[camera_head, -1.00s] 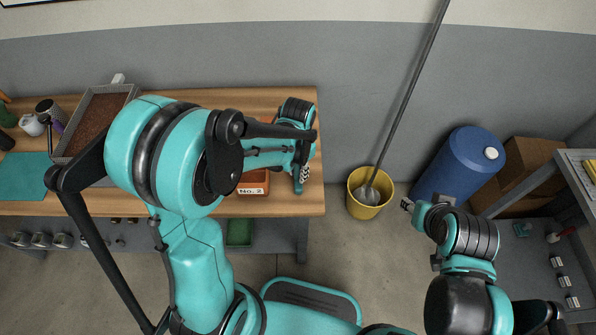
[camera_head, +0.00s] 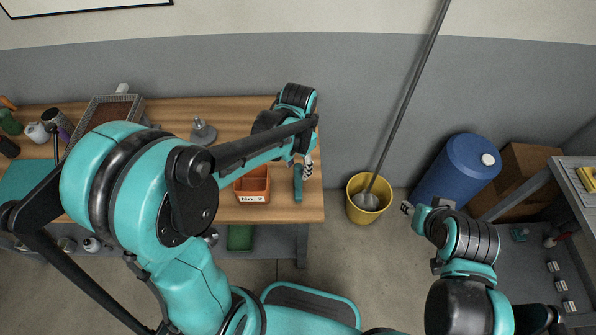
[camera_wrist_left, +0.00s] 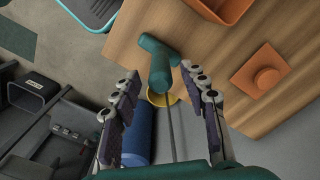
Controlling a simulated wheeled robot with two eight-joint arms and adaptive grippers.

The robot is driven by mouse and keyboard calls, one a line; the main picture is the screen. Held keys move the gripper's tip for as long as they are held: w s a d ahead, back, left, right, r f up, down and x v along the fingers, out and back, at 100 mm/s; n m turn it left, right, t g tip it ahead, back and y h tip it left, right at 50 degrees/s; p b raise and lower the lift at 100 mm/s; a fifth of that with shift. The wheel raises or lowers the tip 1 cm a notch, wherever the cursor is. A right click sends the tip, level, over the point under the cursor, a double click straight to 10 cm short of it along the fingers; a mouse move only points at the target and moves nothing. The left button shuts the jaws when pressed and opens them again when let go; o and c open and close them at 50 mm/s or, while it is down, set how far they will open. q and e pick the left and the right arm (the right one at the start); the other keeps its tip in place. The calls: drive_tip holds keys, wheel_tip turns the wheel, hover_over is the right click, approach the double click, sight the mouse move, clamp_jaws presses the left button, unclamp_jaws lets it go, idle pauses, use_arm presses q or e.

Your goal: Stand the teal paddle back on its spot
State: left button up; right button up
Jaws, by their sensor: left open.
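The teal paddle (camera_head: 298,183) is on the wooden table near its right edge, just right of an orange bin. I cannot tell for sure whether it stands or lies. In the left wrist view the teal paddle (camera_wrist_left: 160,62) shows beyond and between the spread fingers. My left gripper (camera_head: 307,164) is open and empty, close to the paddle's far end in the head view; its fingers also show in the left wrist view (camera_wrist_left: 157,80). My right gripper (camera_head: 407,208) hangs over the floor right of the yellow bucket, too small to read.
The orange bin (camera_head: 253,187) bears a "No. 2" label. An orange square piece with a knob (camera_wrist_left: 267,77) is on the table in the wrist view. A metal weight-like object (camera_head: 203,132) stands further left. The yellow bucket (camera_head: 356,210) and blue barrel (camera_head: 463,172) stand beyond the table's right edge.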

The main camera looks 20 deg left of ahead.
use_arm(q)
wheel_tip(320, 180, up, 4)
drive_tip(key=shift+f+p, duration=0.1)
drive_tip(key=shift+p, duration=0.35)
drive_tip(key=shift+s+r, duration=0.15)
drive_tip(key=shift+r, duration=0.15)
drive_tip(key=s+a+r+n+t, duration=0.4)
drive_tip(key=s+r+n+t, duration=0.1)
drive_tip(key=s, duration=0.5)
drive_tip(key=shift+a+r+n+t, duration=0.3)
drive_tip(key=shift+r+n+t, duration=0.15)
drive_tip(key=shift+t, duration=0.65)
drive_tip(key=shift+w, duration=0.1)
wheel_tip(320, 180, down, 4)
drive_tip(key=b, duration=0.3)
drive_tip(key=shift+r+b, duration=0.25)
drive_tip(key=shift+b, duration=0.05)
